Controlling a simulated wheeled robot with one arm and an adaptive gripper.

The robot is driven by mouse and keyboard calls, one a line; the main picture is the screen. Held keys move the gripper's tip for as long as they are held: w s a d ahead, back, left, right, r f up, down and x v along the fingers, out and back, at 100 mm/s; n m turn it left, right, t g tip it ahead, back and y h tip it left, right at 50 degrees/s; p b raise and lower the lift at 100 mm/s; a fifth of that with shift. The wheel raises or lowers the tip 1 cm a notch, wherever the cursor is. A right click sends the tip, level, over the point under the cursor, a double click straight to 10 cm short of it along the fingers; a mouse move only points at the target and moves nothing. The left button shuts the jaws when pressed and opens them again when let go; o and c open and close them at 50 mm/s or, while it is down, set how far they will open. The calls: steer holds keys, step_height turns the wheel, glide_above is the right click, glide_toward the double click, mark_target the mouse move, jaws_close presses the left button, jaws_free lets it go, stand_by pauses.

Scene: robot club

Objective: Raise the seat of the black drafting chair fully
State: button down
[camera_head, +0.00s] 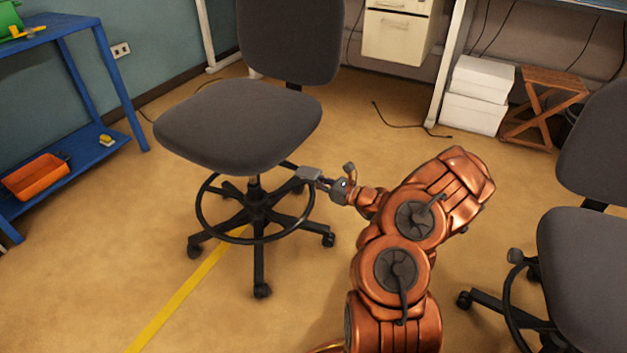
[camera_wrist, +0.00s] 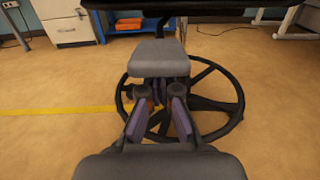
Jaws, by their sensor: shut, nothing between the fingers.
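The black drafting chair (camera_head: 240,120) stands upright left of centre, with a dark grey seat, a foot ring (camera_head: 203,222) and a castor base. A short lever with a flat grey paddle (camera_head: 308,173) sticks out from under the seat on the right. My gripper (camera_head: 327,183) is at this paddle, shut and empty. In the wrist view the paddle (camera_wrist: 160,58) is just beyond the purple-sided fingers (camera_wrist: 160,95) and hides part of the area past their tips. I cannot tell whether they touch it. The foot ring (camera_wrist: 238,105) lies below, and the seat's dark underside (camera_wrist: 205,20) is above.
A second dark chair (camera_head: 590,270) stands at the right, near my arm. A blue shelf (camera_head: 95,150) with an orange bin (camera_head: 36,178) is at the left. White boxes (camera_head: 473,113) and a wooden stool (camera_head: 545,105) are at the back right. Floor around the chair is mostly clear.

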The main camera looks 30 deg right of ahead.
steer(key=shift+r, duration=0.2)
steer(key=shift+r+p, duration=0.25)
steer(key=shift+p, duration=0.1)
steer(key=shift+f, duration=0.2)
step_height(320, 180, down, 7)
steer(key=b, duration=0.3)
steer(key=shift+r, duration=0.15)
stand_by(0.9)
